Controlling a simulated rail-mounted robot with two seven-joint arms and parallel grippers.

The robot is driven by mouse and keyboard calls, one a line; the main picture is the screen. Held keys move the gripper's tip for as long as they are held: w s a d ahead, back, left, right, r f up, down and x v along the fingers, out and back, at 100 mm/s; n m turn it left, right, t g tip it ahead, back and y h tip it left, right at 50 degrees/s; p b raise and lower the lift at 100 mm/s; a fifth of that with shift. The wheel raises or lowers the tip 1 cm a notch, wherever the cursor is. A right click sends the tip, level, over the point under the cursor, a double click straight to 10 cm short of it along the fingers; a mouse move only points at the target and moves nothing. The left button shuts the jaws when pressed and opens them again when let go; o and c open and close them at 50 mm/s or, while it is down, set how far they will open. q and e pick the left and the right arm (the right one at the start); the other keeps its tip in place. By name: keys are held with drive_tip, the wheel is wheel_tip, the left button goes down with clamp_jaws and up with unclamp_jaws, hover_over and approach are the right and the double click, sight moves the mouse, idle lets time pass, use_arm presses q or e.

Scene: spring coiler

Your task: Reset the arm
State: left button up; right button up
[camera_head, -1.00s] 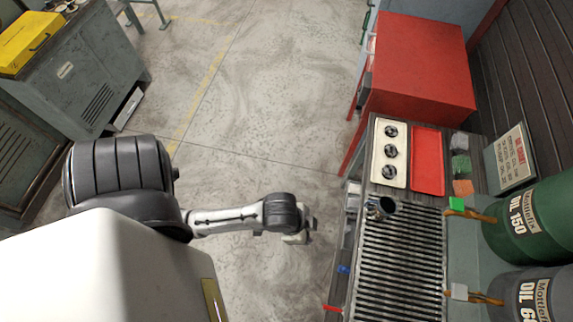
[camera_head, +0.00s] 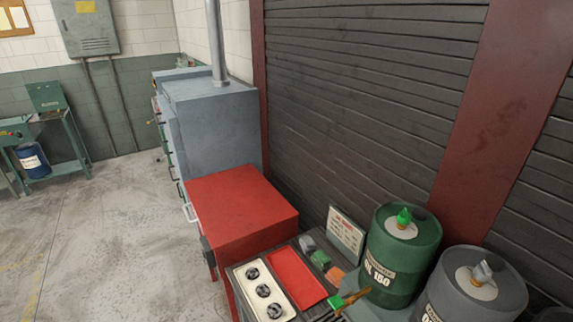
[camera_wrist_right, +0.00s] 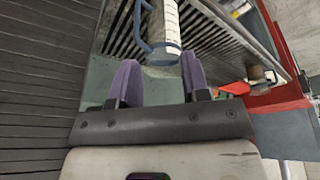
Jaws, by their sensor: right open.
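My right gripper (camera_wrist_right: 158,72) shows in the right wrist view, with its two purple fingers apart. A metal jug (camera_wrist_right: 164,52) with a pale marked strip and a blue-grey handle stands just beyond the fingertips, above a slatted grate (camera_wrist_right: 225,40). I cannot tell whether the fingers touch the jug. Neither arm shows in the head view, and my left gripper is out of sight.
In the head view, a bench holds a cream panel with three dials (camera_head: 262,290) and a red tray (camera_head: 296,278). A green oil drum (camera_head: 403,255) and a grey drum (camera_head: 468,290) stand right. A red cabinet (camera_head: 240,205) is behind. Floor at left is open.

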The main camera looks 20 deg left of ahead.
wheel_tip(320, 180, up, 17)
drive_tip(key=p, duration=1.5)
drive_tip(key=shift+f, duration=0.1)
